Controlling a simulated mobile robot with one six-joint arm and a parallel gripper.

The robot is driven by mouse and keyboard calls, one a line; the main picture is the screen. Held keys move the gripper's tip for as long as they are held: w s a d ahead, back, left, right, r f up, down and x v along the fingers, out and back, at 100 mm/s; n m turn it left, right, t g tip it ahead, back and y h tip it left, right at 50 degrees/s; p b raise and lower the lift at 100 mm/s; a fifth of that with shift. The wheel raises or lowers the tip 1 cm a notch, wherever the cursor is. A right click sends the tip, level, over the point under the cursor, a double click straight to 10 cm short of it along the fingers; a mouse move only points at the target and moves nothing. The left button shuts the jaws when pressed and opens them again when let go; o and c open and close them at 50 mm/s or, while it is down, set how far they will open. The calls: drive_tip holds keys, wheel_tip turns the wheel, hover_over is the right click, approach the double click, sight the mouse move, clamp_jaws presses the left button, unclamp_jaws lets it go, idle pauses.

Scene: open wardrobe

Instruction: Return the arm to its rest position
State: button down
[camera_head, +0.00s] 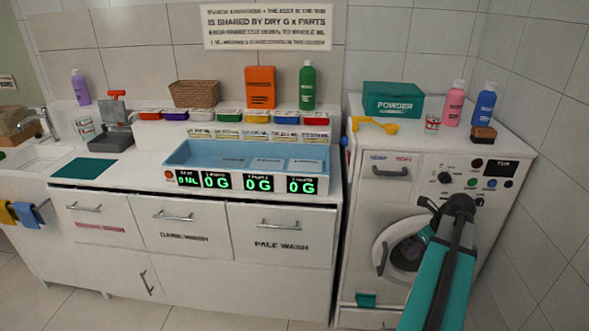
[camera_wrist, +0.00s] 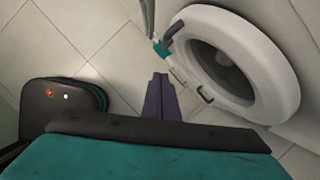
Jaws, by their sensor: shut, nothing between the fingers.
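My arm is teal and dark grey and rises in front of the washing machine (camera_head: 375,205) at the right of the head view. Its bend is near the control panel, and its far part slopes down in front of the round door (camera_head: 385,245). My gripper (camera_wrist: 160,76) shows in the wrist view as two dark fingers close together, shut and empty, pointing toward the floor tiles. The round door also shows in the wrist view (camera_wrist: 285,98), to the right of the fingers and apart from them. In the head view the fingertips are hard to make out.
A white counter with a blue tray (camera_head: 190,158) and several digital readouts stands to the left. A green powder box (camera_head: 393,99), a yellow scoop (camera_head: 375,125), and pink (camera_head: 453,105) and blue (camera_head: 483,105) bottles stand on the machine.

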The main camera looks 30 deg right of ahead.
drive_tip(key=w+a+f+n+g+y, duration=0.15)
drive_tip(key=w+a+f, duration=0.3)
drive_tip(key=a, duration=0.45)
drive_tip(key=w+a+f+n+g+y, duration=0.1)
drive_tip(key=w+a+f+n, duration=0.15)
drive_tip(key=a+f, duration=0.45)
drive_tip(key=w+a+f+n+g+y, duration=0.1)
drive_tip(key=w+a+f, duration=0.35)
drive_tip(key=a, duration=0.55)
drive_tip(key=s+a+f+n+g, duration=0.25)
drive_tip(key=a+f, duration=0.35)
drive_tip(key=a, duration=0.3)
drive_tip(key=s+a+f+n+g, duration=0.1)
drive_tip(key=s+a+f+n, duration=0.15)
drive_tip(key=a+f, duration=0.4)
drive_tip(key=s+a+f+n+g+h, duration=0.1)
drive_tip(key=s+a+f+n, duration=0.3)
drive_tip(key=s+n, duration=0.5)
drive_tip(key=s+a+f+n+g+h, duration=0.1)
drive_tip(key=s+a+f+n+h, duration=0.2)
drive_tip(key=n, duration=1.3)
drive_tip(key=s+a+f, duration=0.2)
drive_tip(key=s+a, duration=0.2)
drive_tip(key=s, duration=0.1)
drive_tip(key=shift+s+f+g, duration=0.3)
drive_tip(key=shift+s, duration=0.05)
